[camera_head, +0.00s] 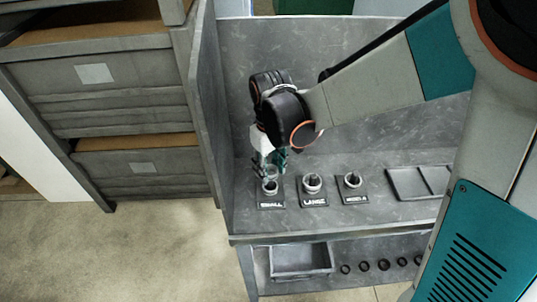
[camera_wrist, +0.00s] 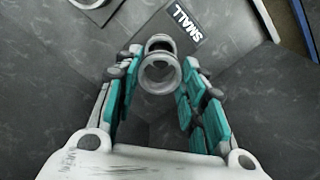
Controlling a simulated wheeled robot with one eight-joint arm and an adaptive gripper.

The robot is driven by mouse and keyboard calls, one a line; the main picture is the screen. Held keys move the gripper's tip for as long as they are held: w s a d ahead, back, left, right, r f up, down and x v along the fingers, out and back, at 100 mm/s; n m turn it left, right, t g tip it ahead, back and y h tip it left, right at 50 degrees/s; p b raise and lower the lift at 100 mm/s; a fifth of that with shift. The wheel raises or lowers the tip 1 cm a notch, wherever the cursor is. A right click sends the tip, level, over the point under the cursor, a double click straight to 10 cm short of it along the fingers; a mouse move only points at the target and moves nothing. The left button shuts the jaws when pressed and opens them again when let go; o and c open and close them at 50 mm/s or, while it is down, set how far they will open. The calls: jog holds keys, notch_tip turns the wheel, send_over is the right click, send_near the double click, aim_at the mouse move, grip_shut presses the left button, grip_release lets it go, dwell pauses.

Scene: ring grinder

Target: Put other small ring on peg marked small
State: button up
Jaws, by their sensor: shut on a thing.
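My gripper (camera_head: 271,163) points down above the peg marked small, with its teal fingers closed on a small light-grey ring (camera_wrist: 160,75). In the wrist view the ring sits between the fingertips. In the head view the held ring (camera_head: 270,172) appears just above the peg, apparently apart from what lies below. The dark plate labelled SMALL (camera_head: 271,205) is under the gripper; its label also shows in the wrist view (camera_wrist: 187,21). Another ring (camera_head: 271,187) is around the small peg. In the wrist view the held ring partly hides it and the peg.
To the right stand the LARGE peg plate (camera_head: 314,202) and another labelled peg plate (camera_head: 354,196), each with rings or a peg on it. A shallow tray (camera_head: 405,183) lies farther right. A grey side panel (camera_head: 207,110) rises left of the gripper. A bin (camera_head: 301,260) and several dark rings are on the lower shelf.

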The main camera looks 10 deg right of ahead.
aim_at(270, 178)
jog(key=shift+s+f+b, duration=0.1)
jog(key=shift+f+b, duration=1)
jog(key=shift+f, duration=0.75)
jog(key=shift+f+b, duration=0.6)
jog(key=o, duration=0.8)
jog(key=shift+r, duration=0.1)
notch_tip(270, 178, up, 11)
jog(key=p, duration=0.8)
dwell(0.5)
